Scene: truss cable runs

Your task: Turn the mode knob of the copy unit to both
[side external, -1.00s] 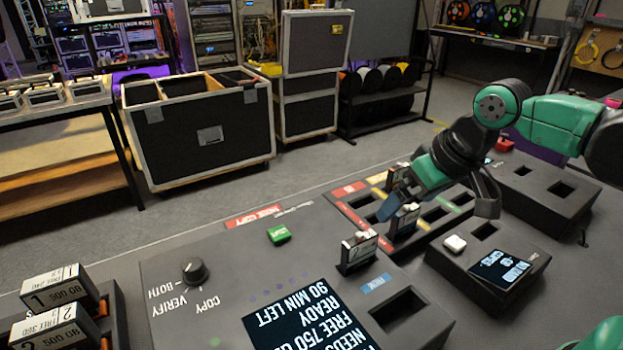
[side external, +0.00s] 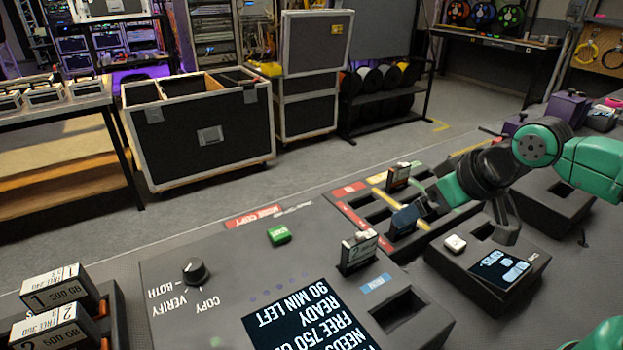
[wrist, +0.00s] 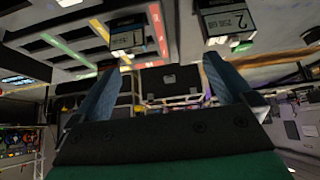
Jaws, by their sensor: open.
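The copy unit (side external: 235,250) is a dark grey panel in the side external view. Its black mode knob (side external: 194,271) stands at the panel's left, with the labels BOTH, VERIFY and COPY beside it. I cannot tell for sure which label the knob's pointer faces. My gripper (side external: 412,212) is open over the cartridge tray, well to the right of the knob and apart from it. In the wrist view its two blue fingers (wrist: 165,68) stand wide apart with nothing gripped between them. The knob is not identifiable in the wrist view.
A drive labelled 2 (side external: 358,250) stands upright in the copy unit, beside the lit screen (side external: 310,320). A green button (side external: 279,235) lies between knob and gripper. Another cartridge (side external: 397,176) stands in the coloured slot tray. Boxed drives (side external: 62,290) sit at the front left.

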